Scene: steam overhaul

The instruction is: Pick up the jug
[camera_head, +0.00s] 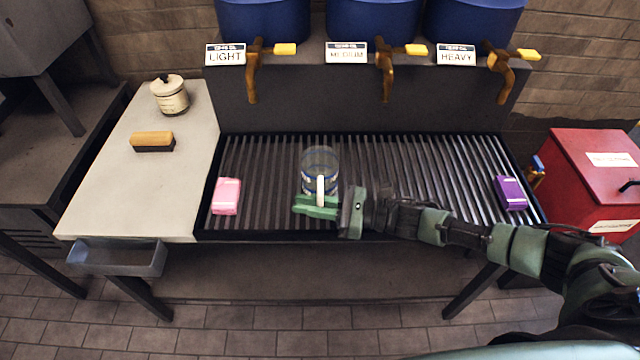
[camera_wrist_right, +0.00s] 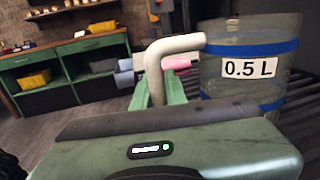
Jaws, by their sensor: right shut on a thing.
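The jug (camera_head: 320,160) is a clear cylinder with blue bands and a pale handle. It stands upright on the slatted grate (camera_head: 420,180), near the grate's front middle; I cannot tell whether it touches the slats. My right gripper (camera_head: 318,205), green, is at the jug's near side, shut on its handle. In the right wrist view the jug (camera_wrist_right: 250,65) shows a "0.5 L" label, and its pale handle (camera_wrist_right: 168,55) rises between the green fingers. My left gripper is not in view.
A pink block (camera_head: 226,196) and a purple block (camera_head: 510,193) lie on the grate. Blue tanks with brown taps (camera_head: 385,70) marked LIGHT, MEDIUM and HEAVY stand behind. A brush (camera_head: 152,141) and a lidded pot (camera_head: 170,95) are on the left worktop (camera_head: 130,195). A red box (camera_head: 590,170) stands right.

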